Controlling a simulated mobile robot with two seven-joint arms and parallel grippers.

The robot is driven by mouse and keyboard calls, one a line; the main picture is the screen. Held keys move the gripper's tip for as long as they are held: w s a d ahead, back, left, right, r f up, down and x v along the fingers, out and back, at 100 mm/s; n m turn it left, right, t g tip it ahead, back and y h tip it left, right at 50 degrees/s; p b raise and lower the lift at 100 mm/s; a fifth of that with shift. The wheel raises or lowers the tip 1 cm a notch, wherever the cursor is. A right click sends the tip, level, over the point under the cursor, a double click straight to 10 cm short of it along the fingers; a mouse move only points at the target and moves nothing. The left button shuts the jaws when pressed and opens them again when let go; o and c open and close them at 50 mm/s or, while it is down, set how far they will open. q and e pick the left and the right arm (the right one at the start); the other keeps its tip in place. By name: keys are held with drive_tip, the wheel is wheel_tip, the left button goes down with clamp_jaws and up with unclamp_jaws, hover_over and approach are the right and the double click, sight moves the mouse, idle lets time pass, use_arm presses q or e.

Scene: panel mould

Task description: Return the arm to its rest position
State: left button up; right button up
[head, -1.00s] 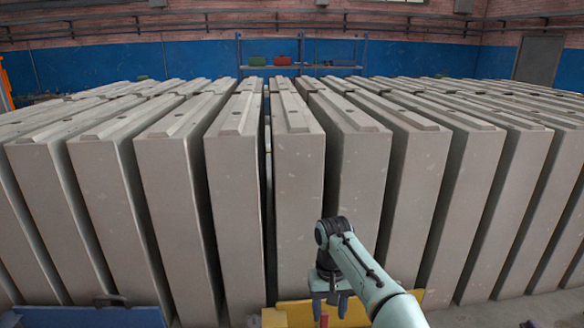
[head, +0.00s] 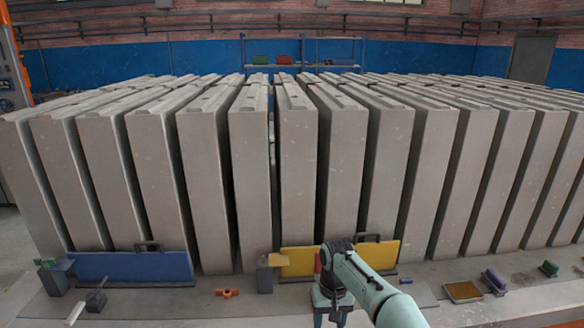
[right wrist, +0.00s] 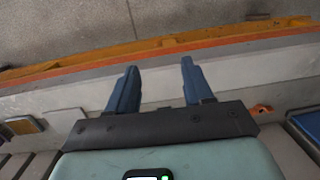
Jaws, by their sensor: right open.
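My right arm comes in from the bottom right of the head view. Its gripper (head: 330,318) points down at the lower edge, in front of the yellow plate. In the right wrist view the gripper (right wrist: 155,85) has its two blue fingers spread apart with nothing between them. Below it are a pale ledge and an orange-edged border (right wrist: 150,48). What lies directly under the gripper is partly hidden by its body. My left gripper does not show.
Tall grey concrete panels (head: 298,170) stand in a row behind. On the ledge before them are a blue plate (head: 130,267), a yellow plate (head: 300,262), an orange piece (head: 227,293), a yellow-topped sponge or block (head: 462,292), a purple item (head: 494,281) and a green item (head: 550,268).

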drive_tip(key=s+d+f+m+y, duration=0.1)
drive_tip(key=s+f, duration=0.2)
drive_tip(key=f, duration=0.8)
drive_tip(key=s+d+f+y, duration=0.1)
drive_tip(key=s+f, duration=0.1)
drive_tip(key=f, duration=1)
drive_tip(key=s+f+m, duration=0.1)
drive_tip(key=s+f, duration=0.2)
drive_tip(key=s, duration=0.5)
drive_tip(key=s+f+m+y, duration=0.1)
drive_tip(key=s+f, duration=0.3)
drive_tip(key=s, duration=0.4)
drive_tip(key=s+d+f+m+t, duration=0.1)
drive_tip(key=s+f, duration=0.3)
drive_tip(key=s, duration=0.5)
drive_tip(key=shift+m, duration=0.4)
